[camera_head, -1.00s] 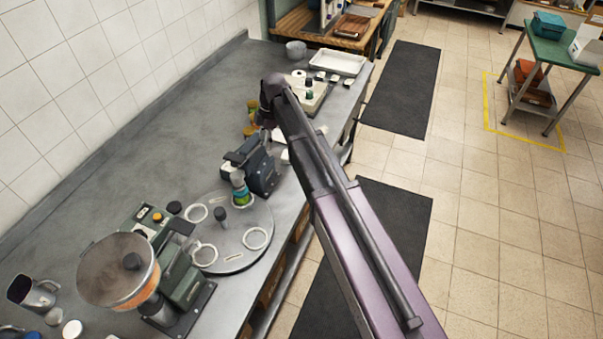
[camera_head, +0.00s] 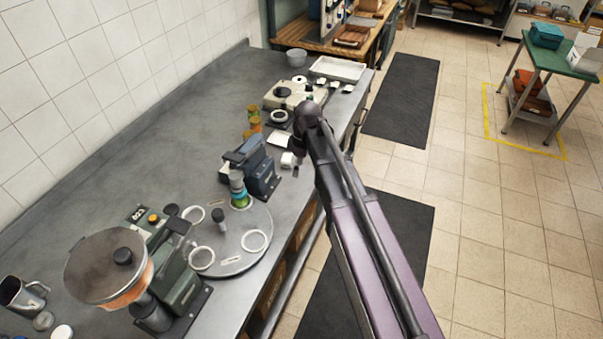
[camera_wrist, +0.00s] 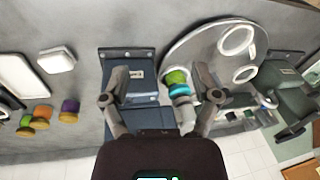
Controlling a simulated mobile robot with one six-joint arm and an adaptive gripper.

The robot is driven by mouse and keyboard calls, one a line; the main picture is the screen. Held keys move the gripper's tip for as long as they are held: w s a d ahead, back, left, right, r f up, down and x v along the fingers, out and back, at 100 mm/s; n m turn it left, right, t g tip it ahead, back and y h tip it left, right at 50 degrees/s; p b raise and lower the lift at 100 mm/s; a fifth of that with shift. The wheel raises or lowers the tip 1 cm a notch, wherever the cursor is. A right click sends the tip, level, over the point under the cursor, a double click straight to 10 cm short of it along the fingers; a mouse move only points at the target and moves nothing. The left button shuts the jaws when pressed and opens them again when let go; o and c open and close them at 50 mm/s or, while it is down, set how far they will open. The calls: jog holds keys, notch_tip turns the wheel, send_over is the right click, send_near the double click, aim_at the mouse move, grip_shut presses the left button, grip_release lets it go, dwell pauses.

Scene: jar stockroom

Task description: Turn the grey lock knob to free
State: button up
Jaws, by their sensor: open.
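A round grey turntable (camera_head: 232,262) with white rings lies on the steel bench, and a dark grey upright knob (camera_head: 218,215) stands near its middle. I cannot tell for sure whether this is the lock knob. A dark blue-grey capping machine (camera_head: 262,178) stands at the turntable's far edge, with a green and blue banded jar (camera_head: 240,198) under its head. In the wrist view, my gripper (camera_wrist: 160,80) is open and empty, its fingers spread above the machine (camera_wrist: 130,72) and the jar (camera_wrist: 177,82). Any knob below the gripper is hidden or too small to tell.
A green machine with a round hopper (camera_head: 108,265) stands at the near end of the bench. Small jars (camera_head: 254,120), a scale-like box (camera_head: 284,95) and a white tray (camera_head: 338,69) are farther back. Bare bench (camera_head: 150,150) lies along the wall.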

jog(key=shift+s+d+f+m, duration=0.25)
jog(key=shift+s+d+m, duration=0.05)
jog(key=shift+d, duration=0.1)
jog(key=shift+s+d, duration=0.1)
jog(key=s+d+m+h, duration=0.1)
jog(key=s+d+m, duration=0.6)
jog(key=d, duration=0.2)
jog(key=s+d+f+m+t+b, duration=0.1)
jog(key=s+d+m, duration=0.5)
jog(key=d+m, duration=0.2)
jog(key=shift+s+d+f+t+h, duration=0.3)
jog(key=shift+s+d+h, duration=0.1)
jog(key=shift+d, duration=0.2)
jog(key=shift+c, duration=0.2)
